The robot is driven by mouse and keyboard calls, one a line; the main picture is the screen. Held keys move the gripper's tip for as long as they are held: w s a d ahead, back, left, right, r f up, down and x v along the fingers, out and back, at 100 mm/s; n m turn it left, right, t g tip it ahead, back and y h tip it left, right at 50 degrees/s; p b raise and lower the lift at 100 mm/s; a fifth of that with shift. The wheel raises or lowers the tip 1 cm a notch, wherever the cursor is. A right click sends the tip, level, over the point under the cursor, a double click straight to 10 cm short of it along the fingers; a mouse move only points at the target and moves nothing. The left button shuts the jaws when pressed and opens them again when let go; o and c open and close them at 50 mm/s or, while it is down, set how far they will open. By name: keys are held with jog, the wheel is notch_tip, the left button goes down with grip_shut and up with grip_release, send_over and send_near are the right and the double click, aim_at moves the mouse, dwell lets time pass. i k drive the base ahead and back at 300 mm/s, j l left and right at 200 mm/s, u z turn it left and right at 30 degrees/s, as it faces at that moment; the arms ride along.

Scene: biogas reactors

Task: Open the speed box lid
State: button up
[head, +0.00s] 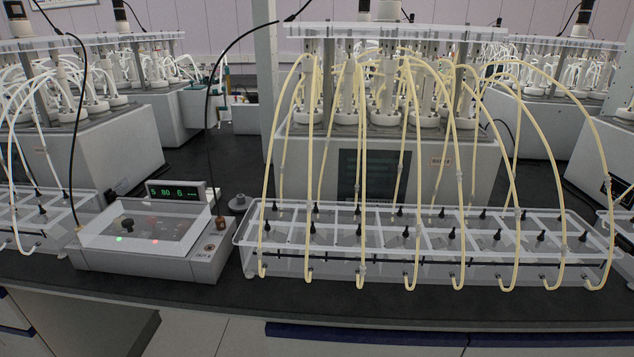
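The speed box (130,261) is a low grey unit on the dark bench at the left. Its clear lid (165,224) lies over the top panel and looks shut. A black knob and small green and red lights show through or beside the lid. A green digital display (173,191) stands at the back of the box. A small brass-coloured fitting sits at its right rear corner. My gripper is not in view.
A clear tray (400,267) with several pale yellow tubes stands close to the right of the box. A black cable rises at the box's left rear. Another tubed tray (40,225) stands to the left. The bench's front strip (330,308) is clear.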

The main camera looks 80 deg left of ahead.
aim_at(88, 236)
jog(key=u, duration=3.35)
